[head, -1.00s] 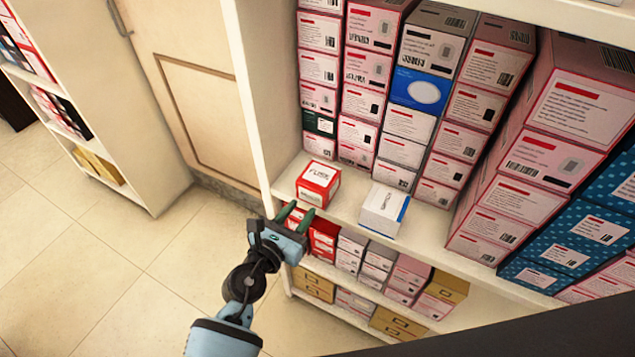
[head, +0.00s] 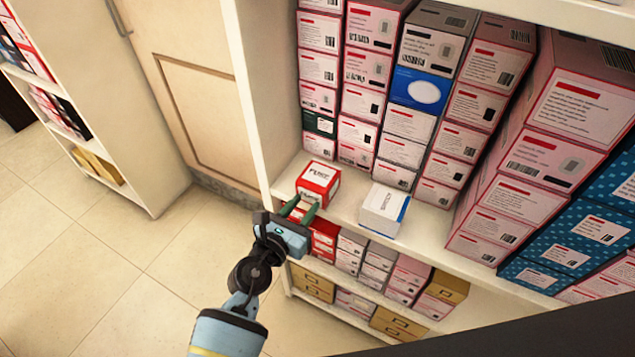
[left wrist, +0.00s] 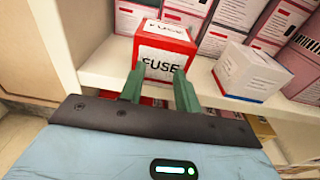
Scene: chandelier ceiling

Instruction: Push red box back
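The red box (head: 318,184) has a white label and sits near the front edge of the shelf, at its left end. In the left wrist view the red box (left wrist: 163,52) reads "FUSE" and stands straight ahead of the fingers. My left gripper (head: 300,208) is just in front of the red box with its green fingers pointing at it. In the left wrist view the fingertips (left wrist: 157,78) are a little apart with nothing between them. They overlap the box's lower front; I cannot tell whether they touch it. My right gripper is not in view.
A white box (head: 383,210) stands to the right of the red box on the same shelf (head: 343,207). Stacked pink and white boxes (head: 360,105) fill the shelf behind. The left shelf wall (head: 262,90) is close by. A lower shelf holds more boxes (head: 378,265).

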